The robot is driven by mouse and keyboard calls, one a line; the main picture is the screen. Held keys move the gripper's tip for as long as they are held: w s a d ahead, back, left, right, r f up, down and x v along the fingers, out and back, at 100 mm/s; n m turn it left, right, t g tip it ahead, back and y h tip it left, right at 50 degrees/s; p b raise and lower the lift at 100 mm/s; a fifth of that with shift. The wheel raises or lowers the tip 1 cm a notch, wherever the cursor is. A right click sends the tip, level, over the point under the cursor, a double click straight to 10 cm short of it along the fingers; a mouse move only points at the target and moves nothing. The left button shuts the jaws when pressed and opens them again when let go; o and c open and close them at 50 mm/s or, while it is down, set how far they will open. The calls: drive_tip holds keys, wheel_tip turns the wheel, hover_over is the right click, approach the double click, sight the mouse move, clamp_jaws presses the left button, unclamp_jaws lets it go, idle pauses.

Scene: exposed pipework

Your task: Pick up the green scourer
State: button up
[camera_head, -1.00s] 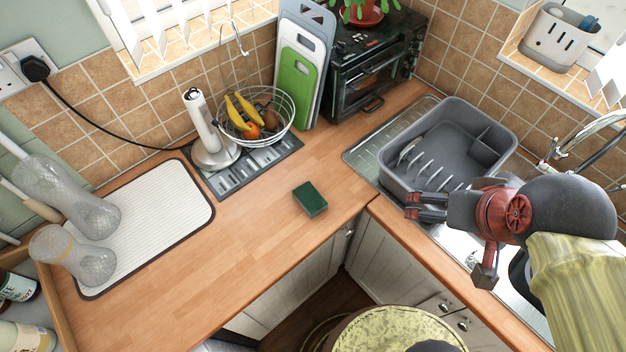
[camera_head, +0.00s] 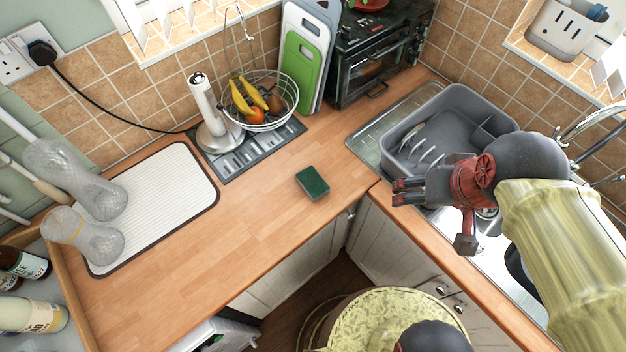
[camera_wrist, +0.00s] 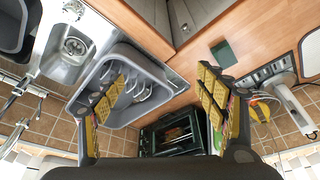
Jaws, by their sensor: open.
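The green scourer (camera_head: 312,182) lies flat on the wooden worktop, near the inner corner of the counter. It also shows in the wrist view (camera_wrist: 223,54), beyond the fingers and to the right of their middle. My gripper (camera_head: 397,191) is to the right of the scourer in the head view, apart from it and above the sink-side counter edge. In the wrist view my gripper (camera_wrist: 160,95) has its two yellow-padded fingers spread wide, with nothing held between them.
A grey dish rack (camera_head: 462,125) stands by the sink, near my arm. A wire fruit bowl (camera_head: 272,112), a paper towel holder (camera_head: 212,120) and a black oven (camera_head: 375,60) stand behind the scourer. A white drying mat (camera_head: 165,195) holds glass vessels at left. The worktop around the scourer is clear.

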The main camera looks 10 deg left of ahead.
drive_tip(key=w+a+f+n+g+p, duration=0.1)
drive_tip(key=a+f, duration=0.1)
drive_tip(key=a, duration=0.1)
drive_tip(key=w+a+f+n+g+p, duration=0.1)
drive_tip(key=a+f, duration=0.1)
drive_tip(key=a, duration=0.1)
drive_tip(key=w+a+f+n+g+p, duration=0.1)
drive_tip(key=a+f+p, duration=0.1)
drive_tip(key=a, duration=0.1)
drive_tip(key=shift+w+a+f+g, duration=0.25)
drive_tip(key=shift+w+g, duration=0.1)
drive_tip(key=shift+g, duration=0.05)
drive_tip(key=shift+c, duration=0.3)
drive_tip(key=n+p, duration=0.3)
drive_tip(key=n, duration=0.2)
hover_over(313, 181)
drive_tip(key=shift+t+y, duration=0.4)
drive_tip(key=f, duration=0.8)
drive_tip(key=s+f, duration=0.1)
drive_tip(key=f, duration=0.2)
drive_tip(key=shift+d+f, duration=0.2)
drive_tip(key=shift+f, duration=0.2)
drive_tip(key=f, duration=0.5)
drive_tip(key=f+b, duration=0.1)
drive_tip(key=f, duration=0.1)
drive_tip(key=shift+w+a+f, duration=0.2)
drive_tip(key=shift+w+f, duration=0.05)
drive_tip(key=shift+w, duration=0.15)
drive_tip(key=shift+c, duration=0.4)
